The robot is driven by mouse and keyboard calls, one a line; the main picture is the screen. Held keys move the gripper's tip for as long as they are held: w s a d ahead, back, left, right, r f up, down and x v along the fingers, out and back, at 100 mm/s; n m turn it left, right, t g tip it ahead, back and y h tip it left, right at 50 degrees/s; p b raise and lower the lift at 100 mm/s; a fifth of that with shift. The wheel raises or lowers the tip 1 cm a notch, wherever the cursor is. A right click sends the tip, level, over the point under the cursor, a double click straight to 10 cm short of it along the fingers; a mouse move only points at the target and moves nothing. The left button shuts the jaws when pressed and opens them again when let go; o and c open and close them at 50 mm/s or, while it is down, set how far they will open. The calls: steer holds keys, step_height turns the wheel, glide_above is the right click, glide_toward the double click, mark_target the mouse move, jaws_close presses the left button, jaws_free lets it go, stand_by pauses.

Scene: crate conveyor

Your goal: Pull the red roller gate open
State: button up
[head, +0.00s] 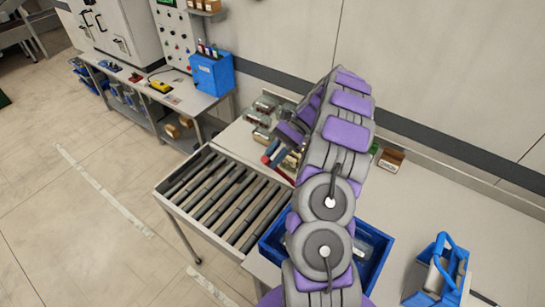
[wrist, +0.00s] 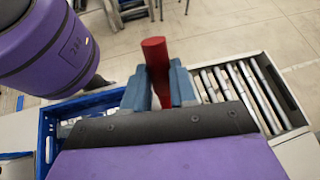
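The red roller gate shows as a red bar (wrist: 155,55) in the wrist view, standing between the two blue-grey fingers of my gripper (wrist: 160,92). The fingers lie close against both sides of the bar, with no clear gap. In the head view a small red end (head: 266,158) shows beside my blue finger, at the right end of the roller conveyor (head: 215,190). My arm hides most of the gate and my gripper in that view. The conveyor's rollers also show at the right of the wrist view (wrist: 245,90).
A blue crate (head: 375,240) stands behind my arm at the conveyor's right end. A blue tote with a handle (head: 440,270) is at the lower right. A small brown box (head: 391,159) sits near the wall. A workbench (head: 185,100) stands beyond the conveyor. The floor at left is clear.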

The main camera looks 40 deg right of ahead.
steer(key=o, duration=0.5)
steer(key=shift+d+f, duration=0.1)
steer(key=shift+c, duration=0.2)
steer(key=shift+r, duration=0.3)
step_height(320, 180, up, 3)
steer(key=shift+d+r+p, duration=0.1)
steer(key=shift+r+p, duration=0.05)
steer(key=shift+p, duration=1)
steer(key=s+a+b, duration=0.1)
steer(key=s+a, duration=0.2)
steer(key=s, duration=0.4)
steer(key=s+a+r+b, duration=0.1)
steer(key=s+a+b, duration=0.1)
steer(key=s, duration=0.5)
steer(key=shift+s+a, duration=0.25)
steer(key=shift+a, duration=0.6)
